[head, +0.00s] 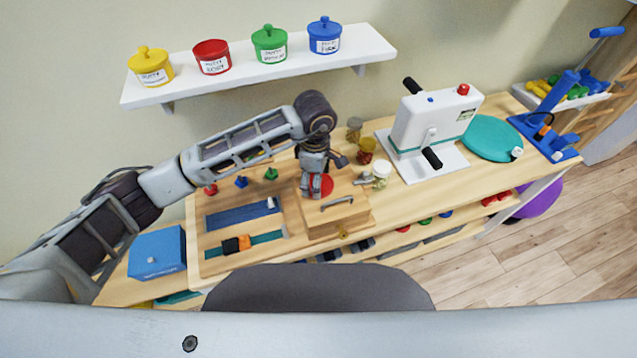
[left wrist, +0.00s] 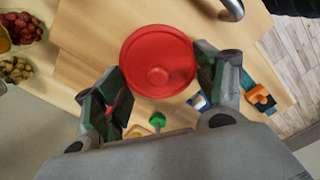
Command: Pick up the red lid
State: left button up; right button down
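The red lid (left wrist: 158,50) is a round disc with a small knob, lying on a wooden box top. In the head view the lid (head: 327,184) is partly hidden behind my left gripper (head: 313,188), which points down over it. In the left wrist view my left gripper (left wrist: 161,77) is open, with one finger on each side of the lid's near part. The right finger overlaps the lid's edge in the picture; I cannot tell whether it touches. My right gripper is not in view.
A metal handle (head: 337,202) lies close to the lid on the wooden box (head: 335,225). Small red, blue and green knobbed pieces stand to the left. A white crank machine (head: 432,125) stands right. A wall shelf (head: 260,73) holds several tubs; the red tub (head: 211,57) shows no knob.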

pick_arm(q)
jog(key=shift+s, duration=0.15)
jog(key=c, duration=0.4)
jog(key=shift+a+f, duration=0.1)
jog(key=shift+c, duration=0.2)
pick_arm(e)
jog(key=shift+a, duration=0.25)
pick_arm(q)
jog(key=shift+r, duration=0.2)
jog(key=shift+c, duration=0.8)
jog(key=shift+r, duration=0.35)
jog(key=c, duration=0.6)
jog(key=r, duration=0.2)
jog(key=r+b, duration=0.1)
jog(key=r, duration=0.4)
jog(key=shift+w+r+b, duration=0.2)
jog(key=shift+w+b, duration=0.05)
jog(key=shift+b, duration=0.05)
grip_shut()
jog(key=shift+r, duration=0.6)
jog(key=shift+s+r, duration=0.1)
jog(key=shift+r, duration=0.15)
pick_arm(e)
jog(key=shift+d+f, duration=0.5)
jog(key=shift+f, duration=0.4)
